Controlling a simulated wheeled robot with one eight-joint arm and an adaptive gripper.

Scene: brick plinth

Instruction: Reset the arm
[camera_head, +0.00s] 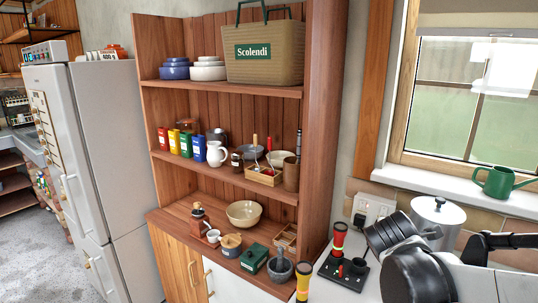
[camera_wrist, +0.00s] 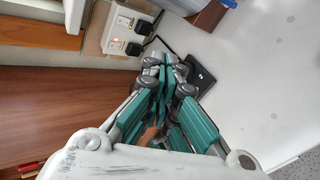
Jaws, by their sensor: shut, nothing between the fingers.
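My gripper (camera_wrist: 163,72) shows in the wrist view, with teal finger pads and grey joints. Its fingertips are together and nothing is between them. A black base (camera_wrist: 200,76) lies on the white counter (camera_wrist: 265,75) beyond and to the right of the tips. I cannot tell the gap between the tips and the base. In the camera_head view, dark and silver links of my arm cross the lower right, and the gripper's fingers cannot be made out there.
A wooden shelf unit (camera_head: 323,100) holds bowls, a basket (camera_head: 265,52) and kitchenware. Red-and-black items stand on a black tray (camera_head: 343,273) on the counter. A silver pot (camera_head: 438,215) stands close behind my arm. A green watering can (camera_head: 497,182) sits on the windowsill. Wall sockets (camera_wrist: 126,28) are near.

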